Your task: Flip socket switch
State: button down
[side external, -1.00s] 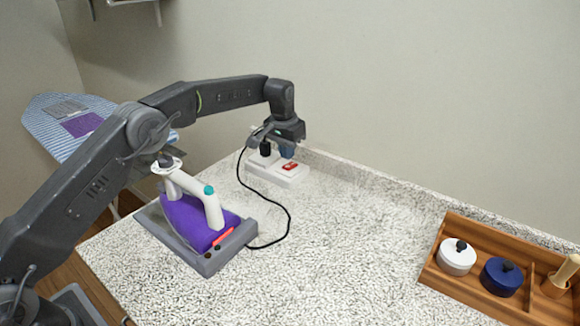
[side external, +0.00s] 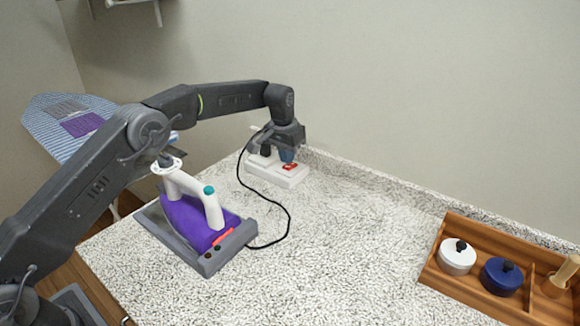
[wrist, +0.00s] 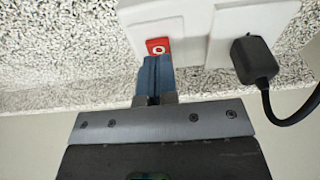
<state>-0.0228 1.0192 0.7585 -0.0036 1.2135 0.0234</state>
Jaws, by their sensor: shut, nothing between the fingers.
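The white socket block (side external: 277,173) stands on the speckled counter near the wall. Its red switch (side external: 290,166) is on the right part of the block, and in the wrist view the red switch (wrist: 158,46) carries a white ring mark. My gripper (side external: 287,156) points down over the block with its fingers shut and empty. In the wrist view the blue fingertips (wrist: 155,58) are together at the edge of the red switch, touching it or very close; part of the switch is hidden. A black plug (wrist: 254,60) sits in the socket beside the switch.
A purple iron (side external: 195,220) stands on a grey base left of the block, its black cord (side external: 288,215) looping over the counter. A wooden tray (side external: 450,225) with a white pot and a blue pot is at right. The counter's middle is clear.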

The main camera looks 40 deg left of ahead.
jog(key=shift+f, duration=0.8)
jog(key=shift+r, duration=3.55)
